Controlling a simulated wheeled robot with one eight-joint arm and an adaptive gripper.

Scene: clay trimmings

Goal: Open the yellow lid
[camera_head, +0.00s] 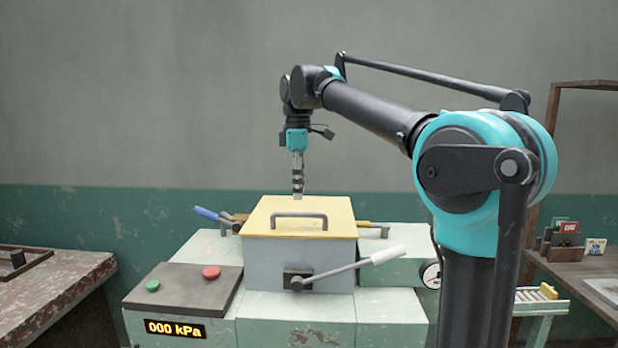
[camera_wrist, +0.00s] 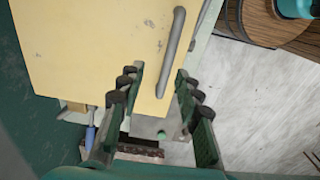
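The yellow lid (camera_head: 270,211) lies flat, closed on top of a grey box (camera_head: 265,258). A grey bar handle (camera_head: 299,216) stands on the lid. In the wrist view the lid (camera_wrist: 85,50) fills the upper left, with the handle (camera_wrist: 172,50) near its right side. My gripper (camera_head: 298,192) points down over the lid, behind the handle in the head view. In the wrist view my gripper (camera_wrist: 158,82) has its fingers apart with nothing held. The handle's near end shows between the fingertips; the height gap is hard to judge.
A lever with a white grip (camera_head: 388,254) sticks out from the box's front. A panel (camera_head: 185,290) with green and red buttons is at left, above a "000 kPa" display (camera_head: 175,328). A shelf stands at right.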

